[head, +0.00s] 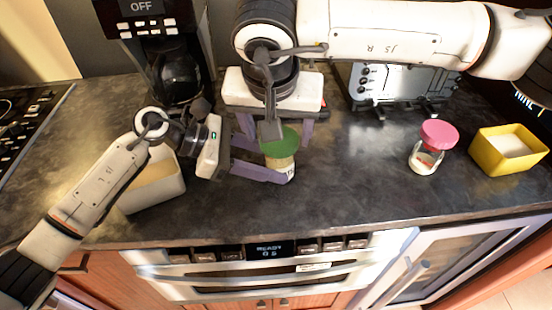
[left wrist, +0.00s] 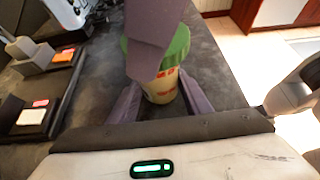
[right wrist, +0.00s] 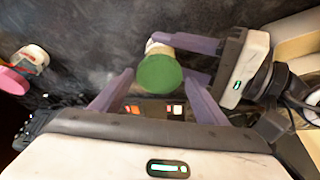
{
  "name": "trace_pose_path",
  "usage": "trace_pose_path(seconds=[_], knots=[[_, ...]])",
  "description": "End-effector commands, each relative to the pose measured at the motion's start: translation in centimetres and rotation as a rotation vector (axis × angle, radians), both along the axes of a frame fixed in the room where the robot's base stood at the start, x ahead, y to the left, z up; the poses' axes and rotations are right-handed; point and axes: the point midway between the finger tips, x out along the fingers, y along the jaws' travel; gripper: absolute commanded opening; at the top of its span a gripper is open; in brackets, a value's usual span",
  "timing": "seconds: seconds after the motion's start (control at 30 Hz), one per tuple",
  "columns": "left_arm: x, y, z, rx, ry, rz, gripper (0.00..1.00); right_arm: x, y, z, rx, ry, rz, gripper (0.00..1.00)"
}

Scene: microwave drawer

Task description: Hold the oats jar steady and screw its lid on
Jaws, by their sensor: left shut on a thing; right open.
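The oats jar (head: 281,166), pale with a label, stands on the dark counter; its body also shows in the left wrist view (left wrist: 160,88). A green lid (head: 281,141) sits over its mouth; whether it is threaded cannot be seen. My left gripper (head: 277,172) comes from the left and is shut on the jar body, low down. My right gripper (head: 276,130) is above, pointing down and open. In the right wrist view the green lid (right wrist: 160,74) lies between its spread fingers, and I cannot tell if they touch it.
A jar with a pink lid (head: 439,135) and a yellow container (head: 486,164) stand at the right. A beige container (head: 168,190) is under my left arm. A coffee maker (head: 178,75) and a toaster (head: 400,85) stand behind. The counter between the two jars is clear.

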Motion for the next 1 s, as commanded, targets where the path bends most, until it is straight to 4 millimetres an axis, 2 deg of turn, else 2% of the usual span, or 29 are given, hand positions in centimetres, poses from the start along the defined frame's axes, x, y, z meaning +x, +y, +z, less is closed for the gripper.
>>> trace_pose_path(seconds=[0.2, 0.47, 0.7, 0.83, 1.0], knots=[[-0.01, -0.04, 0.07, -0.002, -0.001, 0.000, 0.04, 0.02, -0.13, -0.03, 0.003, 0.000, 0.255, 0.67], [-0.01, -0.04, 0.07, -0.002, -0.001, 0.000, 0.04, 0.01, -0.03, -0.01, 0.003, 0.000, 0.426, 0.67], [-0.01, -0.04, 0.08, -0.002, -0.001, 0.000, 0.04, 0.02, -0.07, -0.02, 0.004, 0.001, 0.697, 0.67], [-0.01, -0.04, 0.08, -0.002, -0.001, 0.000, 0.04, 0.02, -0.01, -0.02, 0.003, 0.000, 0.775, 0.67], [-0.01, -0.04, 0.08, -0.002, -0.001, 0.000, 0.04, 0.00, 0.02, 0.00, 0.001, -0.001, 0.785, 0.67]])
